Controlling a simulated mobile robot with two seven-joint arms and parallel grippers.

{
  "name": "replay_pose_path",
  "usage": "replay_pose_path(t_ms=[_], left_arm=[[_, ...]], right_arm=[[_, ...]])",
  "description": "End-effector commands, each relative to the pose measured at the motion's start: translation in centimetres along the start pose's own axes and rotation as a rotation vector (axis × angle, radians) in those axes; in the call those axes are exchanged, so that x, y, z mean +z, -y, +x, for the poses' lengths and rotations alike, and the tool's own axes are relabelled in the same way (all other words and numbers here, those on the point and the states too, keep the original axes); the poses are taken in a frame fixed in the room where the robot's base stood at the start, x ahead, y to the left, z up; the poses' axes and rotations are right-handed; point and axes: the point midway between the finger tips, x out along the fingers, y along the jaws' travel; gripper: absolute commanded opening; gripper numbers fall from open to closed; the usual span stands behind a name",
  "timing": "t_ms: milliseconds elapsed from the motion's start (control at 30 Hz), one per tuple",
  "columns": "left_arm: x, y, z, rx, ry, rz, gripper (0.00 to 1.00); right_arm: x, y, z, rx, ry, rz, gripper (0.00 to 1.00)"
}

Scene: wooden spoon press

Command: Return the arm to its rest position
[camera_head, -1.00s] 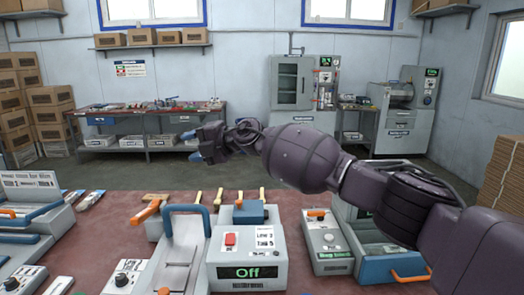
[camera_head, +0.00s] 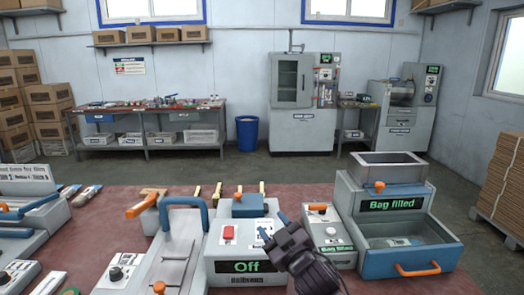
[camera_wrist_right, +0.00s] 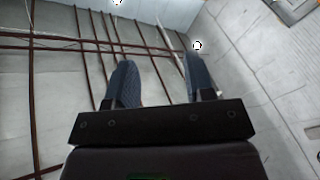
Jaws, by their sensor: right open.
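My right gripper (camera_head: 268,236) shows in the head view at the lower middle, in front of the grey press unit (camera_head: 229,251) whose display reads "Off". Its dark arm comes in from the bottom edge and covers the right part of that unit. In the right wrist view the two blue fingers (camera_wrist_right: 155,82) stand apart with nothing between them. My left gripper is not in the head view.
On the red-brown table (camera_head: 105,228) stand a tilted plate with a blue handle (camera_head: 184,202), a small box with an orange knob (camera_head: 324,226), and a bagging machine (camera_head: 393,222) reading "Bag filled".

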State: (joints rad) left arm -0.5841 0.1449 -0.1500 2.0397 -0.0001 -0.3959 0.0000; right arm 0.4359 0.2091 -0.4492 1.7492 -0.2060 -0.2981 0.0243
Motion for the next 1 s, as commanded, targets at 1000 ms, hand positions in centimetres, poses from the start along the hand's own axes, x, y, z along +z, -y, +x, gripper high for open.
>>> replay_pose_path(t_ms=[1000], left_arm=[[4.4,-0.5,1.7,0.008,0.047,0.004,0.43]], right_arm=[[26.2,6.9,-41.9,0.244,0.803,0.495,0.49]])
